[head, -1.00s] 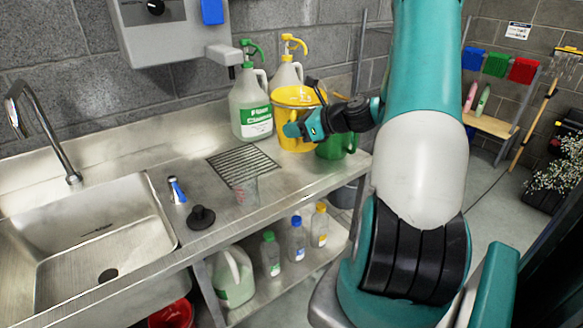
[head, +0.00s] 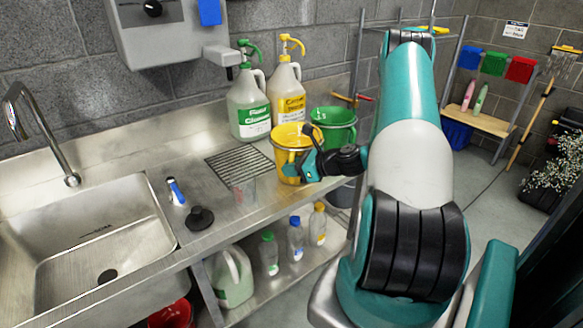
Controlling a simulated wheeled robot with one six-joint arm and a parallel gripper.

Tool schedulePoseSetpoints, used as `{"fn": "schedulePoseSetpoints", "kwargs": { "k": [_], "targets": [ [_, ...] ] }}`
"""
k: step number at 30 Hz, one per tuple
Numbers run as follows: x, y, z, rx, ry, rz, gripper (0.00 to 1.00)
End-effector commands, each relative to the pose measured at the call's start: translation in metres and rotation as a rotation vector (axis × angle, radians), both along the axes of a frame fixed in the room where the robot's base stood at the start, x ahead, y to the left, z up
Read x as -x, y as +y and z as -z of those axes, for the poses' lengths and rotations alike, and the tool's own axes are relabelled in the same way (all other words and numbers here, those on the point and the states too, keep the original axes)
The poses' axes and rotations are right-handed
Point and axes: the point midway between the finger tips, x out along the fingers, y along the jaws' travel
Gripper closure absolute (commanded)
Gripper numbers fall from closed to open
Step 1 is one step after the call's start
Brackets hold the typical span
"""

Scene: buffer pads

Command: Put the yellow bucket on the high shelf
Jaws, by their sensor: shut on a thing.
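The yellow bucket (head: 287,141) is in my gripper (head: 303,166), which is shut on its right side near the front edge of the steel counter. I cannot tell whether its base touches the counter or hangs just above it. Part of its right wall is hidden by the gripper. A shelf rack's grey post (head: 357,55) stands behind the counter. A yellow thing (head: 430,28) shows high up behind my arm, perhaps on that rack's top level. My arm hides most of the rack.
A green bucket (head: 335,128) stands just behind the yellow one. Two spray jugs, one green-labelled (head: 250,105) and one yellow-labelled (head: 288,97), stand by the wall. A wooden shelf (head: 483,122) with two bottles is at the back right. Floor (head: 480,185) is clear there.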

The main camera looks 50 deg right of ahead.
Motion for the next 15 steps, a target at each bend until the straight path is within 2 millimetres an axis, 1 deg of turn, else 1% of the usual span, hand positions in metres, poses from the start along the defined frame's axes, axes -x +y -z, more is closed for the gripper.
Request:
{"fn": "schedulePoseSetpoints", "kwargs": {
  "k": [3,4,5,6,7,15],
  "targets": [
    [-0.0001,0.0000,0.0035,0.000,-0.001,0.000,1.00],
    [0.0000,0.0001,0.0031,-0.001,0.000,0.000,0.78],
    [0.0001,0.0000,0.0028,-0.001,0.000,0.000,0.71],
    [0.0000,0.0000,0.0027,-0.001,0.000,0.000,0.62],
    [0.0000,0.0000,0.0027,-0.001,0.000,0.000,0.57],
    [0.0000,-0.0001,0.0008,0.000,0.000,0.000,0.57]
  ]
}}
